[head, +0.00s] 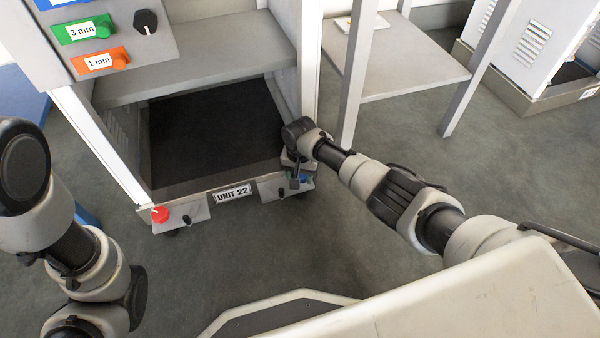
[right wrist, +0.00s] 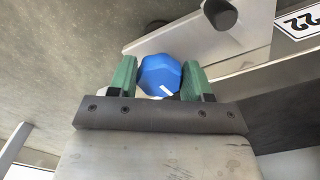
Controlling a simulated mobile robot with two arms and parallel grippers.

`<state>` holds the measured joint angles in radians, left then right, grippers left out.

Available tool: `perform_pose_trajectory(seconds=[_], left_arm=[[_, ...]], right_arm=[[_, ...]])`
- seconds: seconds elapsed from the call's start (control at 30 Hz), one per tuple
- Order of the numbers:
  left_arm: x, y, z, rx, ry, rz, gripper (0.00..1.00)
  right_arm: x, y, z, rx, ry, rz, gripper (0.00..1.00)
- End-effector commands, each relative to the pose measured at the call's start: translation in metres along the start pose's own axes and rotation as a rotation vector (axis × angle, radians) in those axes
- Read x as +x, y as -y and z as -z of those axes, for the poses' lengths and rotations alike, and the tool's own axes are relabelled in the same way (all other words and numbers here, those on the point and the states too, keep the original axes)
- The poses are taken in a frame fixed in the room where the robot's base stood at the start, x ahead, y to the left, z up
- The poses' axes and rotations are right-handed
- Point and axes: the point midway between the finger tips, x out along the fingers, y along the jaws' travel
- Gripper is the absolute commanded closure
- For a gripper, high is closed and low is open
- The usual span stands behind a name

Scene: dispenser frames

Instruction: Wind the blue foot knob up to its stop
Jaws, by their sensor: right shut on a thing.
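The blue foot knob (right wrist: 160,76) is faceted with a white mark on its face. It sits at the front right foot of the UNIT 22 frame, on a light bracket plate (right wrist: 205,42). My right gripper (right wrist: 160,80) is shut on it, with one green finger on each side. In the head view my right gripper (head: 299,178) covers most of the knob at the frame's lower right corner. My left arm comes in at the left edge of the head view, and its gripper does not show.
A red knob (head: 160,214) is at the front left foot. The UNIT 22 label (head: 233,193) lies between the feet. A grey side shelf (head: 400,62) stands to the right.

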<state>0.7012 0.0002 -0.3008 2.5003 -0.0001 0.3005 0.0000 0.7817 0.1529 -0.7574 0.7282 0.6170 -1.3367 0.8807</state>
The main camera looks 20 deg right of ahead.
Motion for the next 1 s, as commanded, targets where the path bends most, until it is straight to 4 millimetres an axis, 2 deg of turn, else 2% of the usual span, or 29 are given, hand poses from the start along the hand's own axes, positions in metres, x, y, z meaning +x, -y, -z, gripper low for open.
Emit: perform_pose_trajectory(seconds=[0.3, 0.7, 1.0], left_arm=[[0.018, 0.004, -0.007, 0.000, 0.001, 0.000, 0.56], [0.026, 0.006, -0.009, 0.001, 0.002, 0.000, 0.56], [0.028, 0.006, -0.010, 0.001, 0.002, 0.000, 0.56]], right_arm=[[-0.002, -0.001, -0.001, -0.198, 0.004, -0.001, 0.74], [0.000, -0.003, -0.001, -0.501, 0.003, 0.000, 0.74], [0.000, -0.003, 0.000, -0.631, 0.002, 0.001, 0.74]])
